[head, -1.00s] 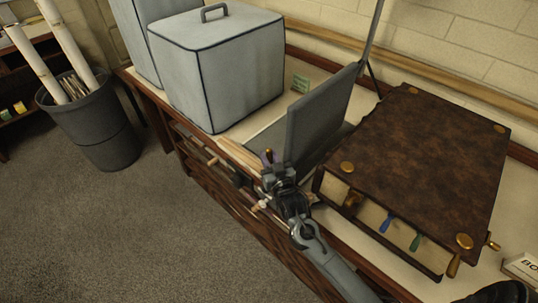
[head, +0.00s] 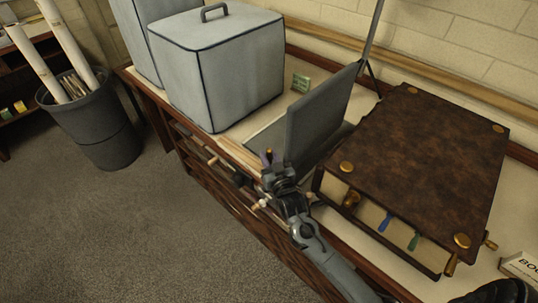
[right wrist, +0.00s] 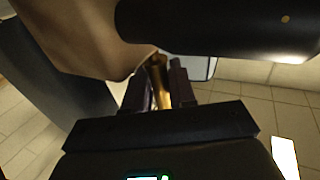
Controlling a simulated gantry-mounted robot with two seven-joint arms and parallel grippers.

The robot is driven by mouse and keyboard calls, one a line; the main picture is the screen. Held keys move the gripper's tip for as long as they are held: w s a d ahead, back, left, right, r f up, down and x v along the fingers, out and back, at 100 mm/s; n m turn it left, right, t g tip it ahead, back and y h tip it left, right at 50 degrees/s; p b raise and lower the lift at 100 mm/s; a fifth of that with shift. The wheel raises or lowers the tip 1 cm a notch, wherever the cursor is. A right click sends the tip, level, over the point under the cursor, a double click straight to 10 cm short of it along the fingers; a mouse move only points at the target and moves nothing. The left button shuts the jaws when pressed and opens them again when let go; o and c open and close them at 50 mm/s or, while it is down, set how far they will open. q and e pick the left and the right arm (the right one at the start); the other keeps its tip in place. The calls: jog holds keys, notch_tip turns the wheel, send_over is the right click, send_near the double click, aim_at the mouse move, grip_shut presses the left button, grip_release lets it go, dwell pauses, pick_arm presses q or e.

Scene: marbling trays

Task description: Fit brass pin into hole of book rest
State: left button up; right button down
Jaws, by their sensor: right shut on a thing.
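A brass pin (right wrist: 159,85) stands between the two dark fingers of my right gripper (right wrist: 160,90) in the right wrist view. The gripper is shut on it. In the head view the right gripper (head: 269,163) is at the bench's front edge, with the pin's small brass tip (head: 269,152) showing. The grey book rest (head: 318,118) stands tilted up just right of and behind the gripper. I cannot make out its hole or tell whether the pin touches it. My left gripper is not in view.
A large brown book-like box (head: 430,165) with brass corners and coloured handles lies right of the rest. A grey covered box (head: 225,75) stands to the left on the bench. A small green card (head: 301,83) is behind. A bin (head: 100,135) with rolls stands on the floor.

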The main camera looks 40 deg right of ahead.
jog(key=shift+f, duration=0.3)
jog(key=shift+f+b, duration=0.5)
jog(key=shift+f, duration=0.5)
jog(key=shift+f, duration=0.1)
dwell(0.3)
jog(key=shift+p, duration=0.4)
jog(key=shift+f, duration=0.15)
dwell(0.3)
jog(key=shift+p, duration=0.3)
dwell(0.5)
jog(key=shift+p, duration=0.35)
jog(key=shift+f, duration=0.2)
dwell(0.9)
jog(key=shift+r+p, duration=0.35)
jog(key=shift+p, duration=0.1)
